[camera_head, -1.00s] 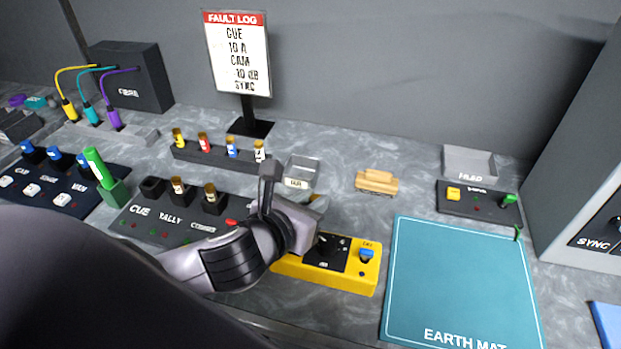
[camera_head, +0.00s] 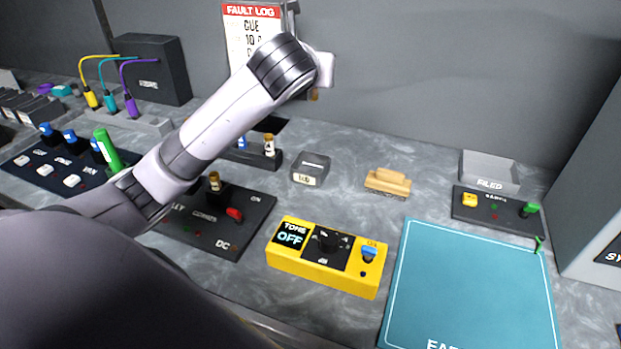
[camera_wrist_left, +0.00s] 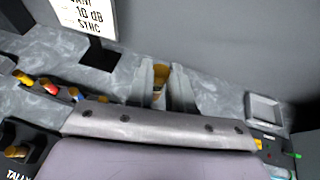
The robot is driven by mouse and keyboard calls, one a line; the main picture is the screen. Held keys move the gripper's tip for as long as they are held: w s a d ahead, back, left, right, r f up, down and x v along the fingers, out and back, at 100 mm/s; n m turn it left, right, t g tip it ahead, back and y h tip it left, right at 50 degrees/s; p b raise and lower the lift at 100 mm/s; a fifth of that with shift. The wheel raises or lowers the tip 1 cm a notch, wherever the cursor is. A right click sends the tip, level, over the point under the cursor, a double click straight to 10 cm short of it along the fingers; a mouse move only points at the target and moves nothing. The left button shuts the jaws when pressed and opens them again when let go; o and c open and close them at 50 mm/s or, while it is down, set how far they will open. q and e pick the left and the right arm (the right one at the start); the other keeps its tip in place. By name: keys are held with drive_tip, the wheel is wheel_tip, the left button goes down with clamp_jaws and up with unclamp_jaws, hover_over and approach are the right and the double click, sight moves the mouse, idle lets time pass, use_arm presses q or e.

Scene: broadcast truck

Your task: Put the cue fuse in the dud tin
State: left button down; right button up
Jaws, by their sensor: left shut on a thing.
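My left gripper (camera_head: 314,88) is raised in front of the fault log sign, above and behind the dud tin. In the left wrist view its two fingers (camera_wrist_left: 166,88) are closed on a small amber-capped fuse (camera_wrist_left: 160,72). My right gripper is not in view.
A yellow tone box (camera_head: 325,258) stands in front of the tin, and a wooden-backed brush (camera_head: 388,182) lies to its right. The spare fuse rack (camera_head: 262,158) is to its left, partly behind my arm. A teal earth mat (camera_head: 470,285) and filed tray (camera_head: 490,172) are at right.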

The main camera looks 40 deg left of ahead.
use_arm(q)
drive_tip(key=f+b, duration=0.1)
drive_tip(key=f, duration=0.5)
drive_tip(key=f+b, duration=0.1)
drive_tip(key=f, duration=0.5)
drive_tip(key=f+b, duration=0.1)
drive_tip(key=f, duration=0.5)
drive_tip(key=shift+a+f, duration=0.3)
drive_tip(key=shift+f, duration=0.05)
drive_tip(key=shift+w+f, duration=0.1)
drive_tip(key=shift+f, duration=0.15)
drive_tip(key=c, duration=1)
unclamp_jaws()
drive_tip(key=p+v, duration=0.1)
drive_tip(key=v, duration=1.1)
drive_tip(key=shift+d, duration=0.1)
